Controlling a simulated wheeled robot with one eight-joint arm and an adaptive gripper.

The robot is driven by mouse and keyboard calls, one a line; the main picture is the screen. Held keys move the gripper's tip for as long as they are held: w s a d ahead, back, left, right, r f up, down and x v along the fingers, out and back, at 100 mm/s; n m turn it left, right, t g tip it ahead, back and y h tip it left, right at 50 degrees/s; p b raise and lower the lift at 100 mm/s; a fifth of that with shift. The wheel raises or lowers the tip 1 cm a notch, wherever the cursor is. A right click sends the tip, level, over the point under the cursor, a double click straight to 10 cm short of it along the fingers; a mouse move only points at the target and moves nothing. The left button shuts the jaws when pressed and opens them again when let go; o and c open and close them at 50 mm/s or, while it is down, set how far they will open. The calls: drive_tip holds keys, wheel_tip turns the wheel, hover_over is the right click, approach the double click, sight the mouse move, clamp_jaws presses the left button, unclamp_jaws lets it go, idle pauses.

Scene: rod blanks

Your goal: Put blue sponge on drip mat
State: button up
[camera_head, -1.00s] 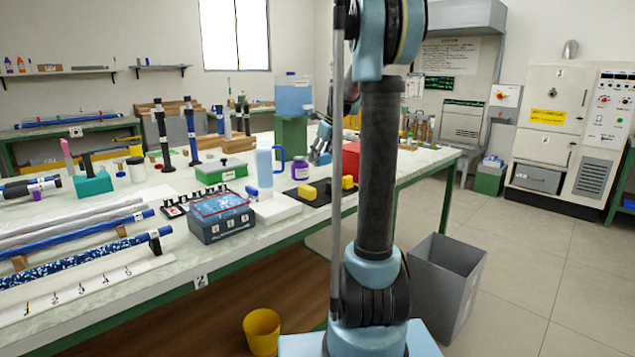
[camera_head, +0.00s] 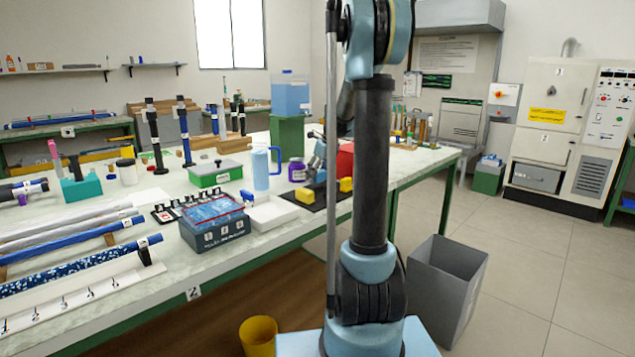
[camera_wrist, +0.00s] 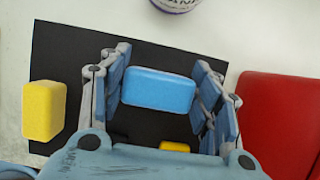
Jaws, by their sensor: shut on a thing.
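The blue sponge (camera_wrist: 158,91) sits between the two fingers of my gripper (camera_wrist: 160,84) in the wrist view, and the gripper is shut on it. Sponge and gripper are over the black drip mat (camera_wrist: 80,48), which also shows in the head view (camera_head: 318,205). I cannot tell whether the sponge touches the mat. One yellow block (camera_wrist: 44,110) lies at the mat's left side in the wrist view. Another yellow block (camera_wrist: 174,147) is partly hidden by my gripper. In the head view my gripper (camera_head: 316,172) is low over the mat; the sponge is not clear there.
A red object (camera_wrist: 282,115) stands just right of the mat. A purple jar (camera_head: 296,171), a blue pitcher (camera_head: 261,170) and a white tray (camera_head: 272,213) stand to the left in the head view. A grey bin (camera_head: 447,290) is on the floor.

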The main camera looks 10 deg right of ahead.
sight(318, 180)
drive_tip(key=shift+f, duration=1.2)
drive_tip(key=shift+s+f, duration=0.1)
drive_tip(key=shift+f, duration=0.1)
drive_tip(key=o, duration=0.7)
drive_tip(key=shift+s, duration=0.1)
drive_tip(key=o, duration=0.4)
drive_tip(key=shift+f, duration=0.2)
drive_tip(key=shift+r, duration=0.1)
